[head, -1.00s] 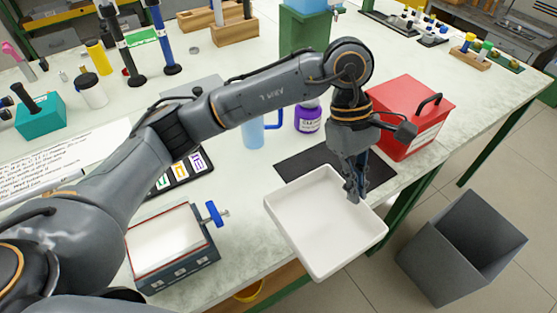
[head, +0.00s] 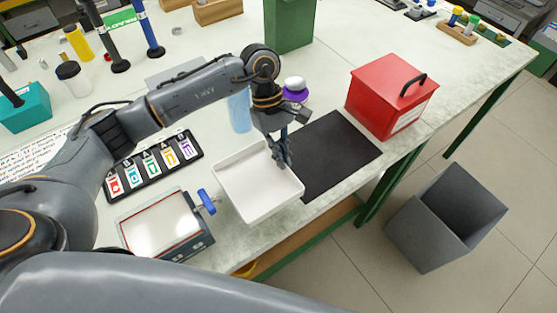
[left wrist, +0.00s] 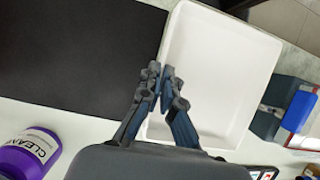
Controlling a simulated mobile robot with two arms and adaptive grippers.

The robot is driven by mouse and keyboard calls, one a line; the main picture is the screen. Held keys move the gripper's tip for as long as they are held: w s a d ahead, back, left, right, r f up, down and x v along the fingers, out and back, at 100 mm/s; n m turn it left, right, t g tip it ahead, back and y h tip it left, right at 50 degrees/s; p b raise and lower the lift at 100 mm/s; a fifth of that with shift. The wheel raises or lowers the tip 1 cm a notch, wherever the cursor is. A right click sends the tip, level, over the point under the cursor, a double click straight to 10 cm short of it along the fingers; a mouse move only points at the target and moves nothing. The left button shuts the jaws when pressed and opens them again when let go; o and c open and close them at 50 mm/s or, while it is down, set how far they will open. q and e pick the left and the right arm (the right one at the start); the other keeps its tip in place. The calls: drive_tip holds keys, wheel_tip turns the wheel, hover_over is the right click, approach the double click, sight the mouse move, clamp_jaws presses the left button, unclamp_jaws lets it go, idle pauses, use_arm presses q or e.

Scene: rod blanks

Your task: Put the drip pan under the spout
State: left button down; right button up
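The drip pan (head: 258,185) is a white, square, shallow tray at the table's front edge. My left gripper (head: 284,162) is shut on its right rim in the head view. In the left wrist view, the fingers (left wrist: 160,88) close at the wall of the pan (left wrist: 218,75), and the pan is empty. I cannot tell whether its underside touches the table. A box with a pale top (head: 160,225) is left of the pan. A blue handle (head: 206,201) sticks out from its side towards the pan; I cannot tell a spout opening there. My right gripper is out of view.
A black mat (head: 338,150) lies bare right of the pan. A red case (head: 390,100) stands behind the mat. A label board (head: 152,165) is left; a grey bin (head: 445,215) is on the floor.

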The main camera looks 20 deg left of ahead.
use_arm(q)
drive_tip(key=shift+a+f, duration=0.2)
drive_tip(key=f, duration=0.3)
drive_tip(key=shift+w+a+f+p, duration=0.1)
drive_tip(key=shift+a+f+p, duration=0.15)
drive_tip(key=shift+f+p, duration=0.1)
drive_tip(key=shift+f, duration=0.1)
drive_tip(key=c, duration=1.6)
unclamp_jaws()
drive_tip(key=shift+o, duration=0.4)
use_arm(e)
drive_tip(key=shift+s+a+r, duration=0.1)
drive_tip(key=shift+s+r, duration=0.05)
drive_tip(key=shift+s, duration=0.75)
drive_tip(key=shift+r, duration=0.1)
